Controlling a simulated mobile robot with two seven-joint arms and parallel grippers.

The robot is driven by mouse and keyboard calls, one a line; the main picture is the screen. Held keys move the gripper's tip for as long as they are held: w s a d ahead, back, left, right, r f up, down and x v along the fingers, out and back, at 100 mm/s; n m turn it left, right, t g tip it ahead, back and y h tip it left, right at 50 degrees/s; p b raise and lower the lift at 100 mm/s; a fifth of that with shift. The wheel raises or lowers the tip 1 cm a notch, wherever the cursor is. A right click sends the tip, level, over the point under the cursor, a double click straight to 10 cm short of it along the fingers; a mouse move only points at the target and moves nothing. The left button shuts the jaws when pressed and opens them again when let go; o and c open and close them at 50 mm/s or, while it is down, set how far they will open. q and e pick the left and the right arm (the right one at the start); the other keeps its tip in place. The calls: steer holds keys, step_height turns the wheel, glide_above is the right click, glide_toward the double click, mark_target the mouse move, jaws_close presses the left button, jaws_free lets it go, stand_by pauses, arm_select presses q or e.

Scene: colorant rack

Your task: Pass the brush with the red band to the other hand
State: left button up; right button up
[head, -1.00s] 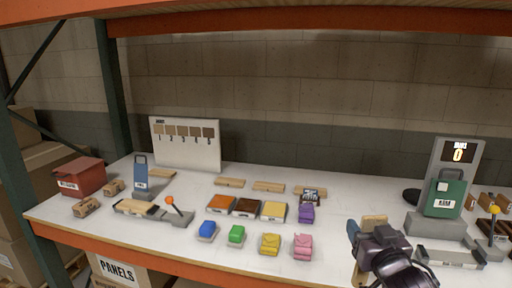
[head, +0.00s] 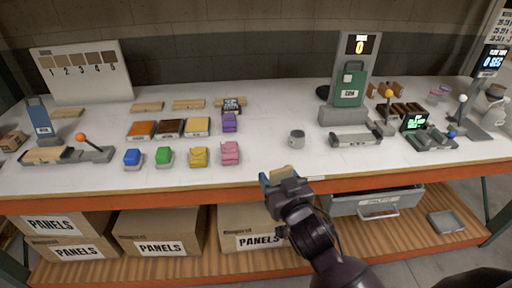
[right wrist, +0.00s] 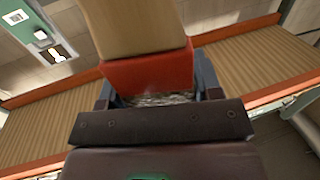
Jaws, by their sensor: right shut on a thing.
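My right gripper (head: 277,176) is shut on the brush with the red band. The rest of the brush is hidden by the gripper. My left gripper is not in view.
A pink pouch (head: 230,153) and other coloured pouches lie to the left. A grey lever device (head: 355,138) stands to the right. Boxes and a grey bin (head: 372,203) sit below.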

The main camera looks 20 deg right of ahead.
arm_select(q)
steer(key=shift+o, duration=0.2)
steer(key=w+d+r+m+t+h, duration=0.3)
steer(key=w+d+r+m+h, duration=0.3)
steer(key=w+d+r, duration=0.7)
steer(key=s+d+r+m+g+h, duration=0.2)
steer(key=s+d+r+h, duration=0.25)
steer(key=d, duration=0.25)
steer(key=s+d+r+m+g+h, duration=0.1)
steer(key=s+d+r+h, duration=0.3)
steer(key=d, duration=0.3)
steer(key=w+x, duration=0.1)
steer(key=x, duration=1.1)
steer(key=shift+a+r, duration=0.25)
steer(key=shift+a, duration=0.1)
arm_select(e)
steer(key=s+a+r+n+g+y, duration=0.1)
steer(key=a+r+n+g+y, duration=0.3)
steer(key=a+r+n+y, duration=0.3)
steer(key=a+r+y, duration=0.4)
steer(key=a, duration=0.3)
steer(key=shift+s+n, duration=0.35)
steer(key=shift+n, duration=0.05)
